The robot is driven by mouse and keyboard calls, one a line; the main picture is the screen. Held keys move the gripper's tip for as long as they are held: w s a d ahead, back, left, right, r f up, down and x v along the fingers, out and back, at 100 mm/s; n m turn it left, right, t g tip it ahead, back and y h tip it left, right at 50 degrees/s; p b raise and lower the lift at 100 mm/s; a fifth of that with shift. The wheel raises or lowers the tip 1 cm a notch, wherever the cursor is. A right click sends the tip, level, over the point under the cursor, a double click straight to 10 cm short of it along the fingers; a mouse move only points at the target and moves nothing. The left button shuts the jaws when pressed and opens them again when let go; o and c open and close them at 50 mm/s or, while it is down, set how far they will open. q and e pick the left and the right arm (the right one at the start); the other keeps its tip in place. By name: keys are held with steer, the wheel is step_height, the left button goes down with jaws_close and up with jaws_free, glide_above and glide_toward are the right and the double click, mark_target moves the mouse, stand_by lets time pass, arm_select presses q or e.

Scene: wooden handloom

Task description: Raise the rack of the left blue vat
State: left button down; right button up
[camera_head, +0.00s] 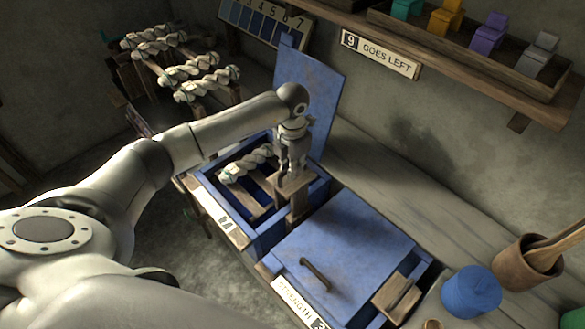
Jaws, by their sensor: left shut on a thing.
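The left blue vat (259,241) stands open, its blue lid (318,85) tilted up at the back. A wooden rack (248,198) is in the vat's opening, with a twisted pale skein (246,164) across its far left part. The rack's wooden post and flat top (294,187) stand at the vat's right side. My left gripper (291,172) points down and is shut on the rack at this top piece. The gripper and post hide part of the vat's inside. How deep the rack sits is hard to tell. My right gripper is out of view.
A second blue vat with a shut lid (345,257) and a dark handle stands to the right, with a wooden piece (397,296) at its edge. A blue pot (471,291) and a brown pot (527,263) stand farther right. Racked skeins (200,75) are behind left.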

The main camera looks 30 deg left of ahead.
arm_select(q)
step_height(320, 180, up, 6)
steer(key=p, duration=0.3)
steer(key=shift+w, duration=0.1)
steer(key=shift+w+a, duration=0.1)
steer(key=c, duration=1.2)
jaws_free()
steer(key=shift+s, duration=0.2)
steer(key=o, duration=1)
steer(key=shift+f, duration=0.1)
steer(key=shift+c, duration=0.2)
step_height(320, 180, up, 7)
steer(key=p, duration=0.4)
steer(key=shift+s+f, duration=0.1)
